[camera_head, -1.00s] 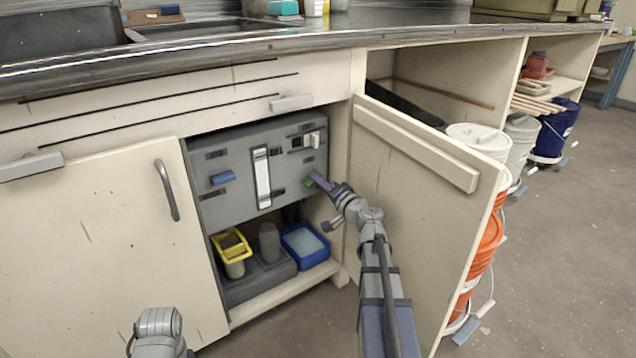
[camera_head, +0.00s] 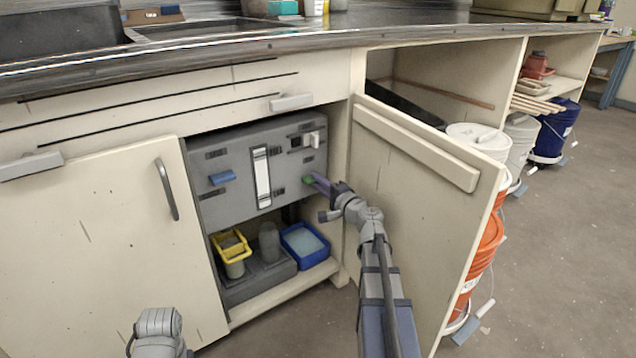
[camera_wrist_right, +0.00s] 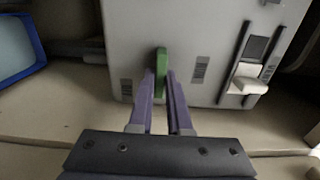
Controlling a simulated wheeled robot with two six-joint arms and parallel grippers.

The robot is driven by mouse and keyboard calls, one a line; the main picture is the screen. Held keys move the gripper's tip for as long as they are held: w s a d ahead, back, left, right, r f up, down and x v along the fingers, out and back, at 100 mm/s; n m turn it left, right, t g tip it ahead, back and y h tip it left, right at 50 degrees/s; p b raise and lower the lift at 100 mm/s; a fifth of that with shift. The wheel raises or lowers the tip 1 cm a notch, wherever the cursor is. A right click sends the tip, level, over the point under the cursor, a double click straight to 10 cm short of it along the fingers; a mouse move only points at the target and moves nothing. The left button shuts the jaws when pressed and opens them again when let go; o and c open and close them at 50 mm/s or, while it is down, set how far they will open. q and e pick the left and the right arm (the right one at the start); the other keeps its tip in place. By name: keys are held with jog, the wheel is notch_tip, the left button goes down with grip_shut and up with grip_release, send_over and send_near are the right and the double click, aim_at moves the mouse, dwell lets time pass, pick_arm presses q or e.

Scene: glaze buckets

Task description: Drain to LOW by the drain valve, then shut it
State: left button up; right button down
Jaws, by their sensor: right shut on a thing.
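The grey tank panel (camera_head: 235,150) stands inside the open cabinet. A white upright gauge strip (camera_head: 262,178) is at its middle; I cannot read its level or marks. A blue handle (camera_head: 222,178) sticks out left of the gauge. A green handle (camera_head: 308,180) is low on the right side. My right gripper (camera_head: 316,180) is shut on the green handle; in the right wrist view the green handle (camera_wrist_right: 161,62) stands between the purple fingers (camera_wrist_right: 160,95). The labels are too small to read, so I cannot tell which handle is the drain valve. My left gripper is not visible.
A white switch (camera_head: 314,138) is at the panel's upper right. Below stand a yellow tray (camera_head: 231,244) and a blue tray (camera_head: 304,244). The open cabinet door (camera_head: 415,210) is right of my right arm. Orange buckets (camera_head: 487,245) stand beyond it.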

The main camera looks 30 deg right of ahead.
dwell(0.3)
jog(key=c, duration=0.9)
grip_release()
jog(key=shift+o, duration=0.2)
jog(key=s, duration=0.7)
jog(key=shift+s+d, duration=0.3)
jog(key=shift+s, duration=0.1)
